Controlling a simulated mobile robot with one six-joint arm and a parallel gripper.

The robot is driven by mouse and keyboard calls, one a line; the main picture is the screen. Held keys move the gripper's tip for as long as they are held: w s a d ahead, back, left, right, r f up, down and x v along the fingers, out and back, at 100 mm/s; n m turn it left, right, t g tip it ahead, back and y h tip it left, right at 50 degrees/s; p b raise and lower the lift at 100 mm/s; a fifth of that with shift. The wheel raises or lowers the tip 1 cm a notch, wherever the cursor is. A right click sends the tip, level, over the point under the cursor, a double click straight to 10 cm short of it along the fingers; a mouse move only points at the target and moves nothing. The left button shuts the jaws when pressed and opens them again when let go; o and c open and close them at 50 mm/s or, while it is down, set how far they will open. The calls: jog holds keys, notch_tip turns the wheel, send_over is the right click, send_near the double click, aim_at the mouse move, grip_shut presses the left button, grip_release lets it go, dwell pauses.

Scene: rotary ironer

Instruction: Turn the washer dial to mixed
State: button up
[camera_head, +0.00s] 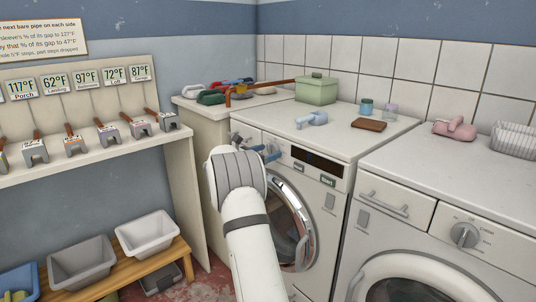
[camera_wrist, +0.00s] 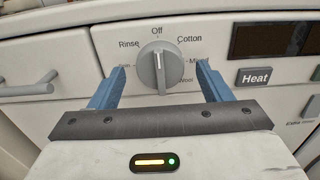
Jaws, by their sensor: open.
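The washer dial (camera_wrist: 160,67) is a round grey knob with a raised grip bar on the white front panel, seen in the wrist view. Its pale mark points up, close to Off. Rinse is at upper left, Cotton at upper right and Mixed (camera_wrist: 200,61) at right; lower labels are partly covered. My gripper (camera_wrist: 158,70) is open, with one blue finger on each side of the dial and visible gaps between. In the head view my gripper (camera_head: 265,152) is at the left machine's panel, and my arm hides much of that area.
The left machine has a dark display (camera_head: 318,162), Heat and Start buttons and a round glass door (camera_head: 292,235). A second machine at right has its own dial (camera_head: 464,235). A green box (camera_head: 316,90) and small items stand on top. Shelf and bins are at left.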

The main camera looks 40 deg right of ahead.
jog(key=shift+d, duration=0.35)
jog(key=shift+c, duration=0.4)
jog(key=c, duration=0.9)
